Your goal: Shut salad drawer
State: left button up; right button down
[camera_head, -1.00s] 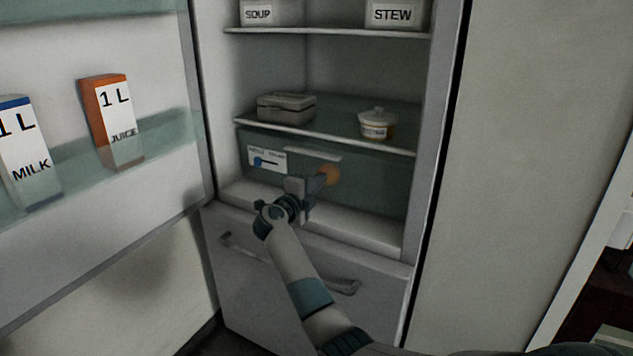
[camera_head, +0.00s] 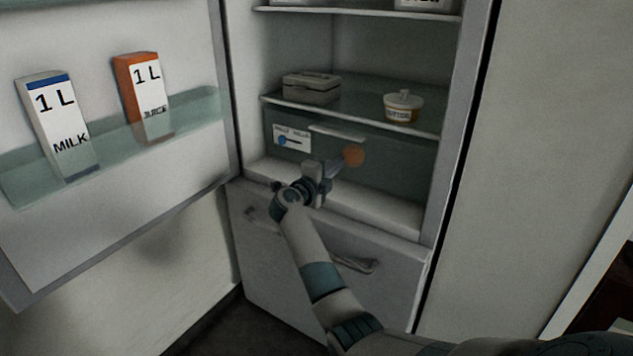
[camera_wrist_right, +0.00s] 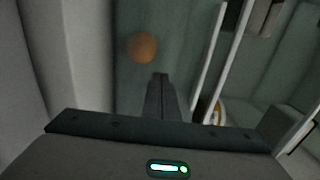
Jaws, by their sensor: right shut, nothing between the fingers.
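The salad drawer (camera_head: 390,165) has a dark translucent front with a white label, a blue slider and a pale handle strip. It sits under the lower glass shelf, behind the white fridge floor ledge, and looks pushed in; whether it is fully seated I cannot tell. A round orange item (camera_head: 353,156) shows through the front, and in the right wrist view (camera_wrist_right: 142,46). My right gripper (camera_head: 330,178) is shut and empty, just in front of the drawer below the handle strip. Its closed fingers (camera_wrist_right: 160,90) point at the drawer front. My left gripper is out of view.
The fridge door (camera_head: 120,220) stands open at left with milk (camera_head: 60,125) and juice (camera_head: 145,100) cartons. A grey box (camera_head: 312,88) and a lidded tub (camera_head: 403,106) stand on the shelf above. A lower closed drawer front (camera_head: 300,260) is below.

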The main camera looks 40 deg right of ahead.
jog(key=v, duration=0.3)
jog(key=shift+a, duration=0.1)
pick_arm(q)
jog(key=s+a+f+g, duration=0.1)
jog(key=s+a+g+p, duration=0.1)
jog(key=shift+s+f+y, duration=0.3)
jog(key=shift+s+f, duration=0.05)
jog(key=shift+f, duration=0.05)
pick_arm(e)
jog(key=v, duration=0.8)
jog(key=shift+f, duration=0.15)
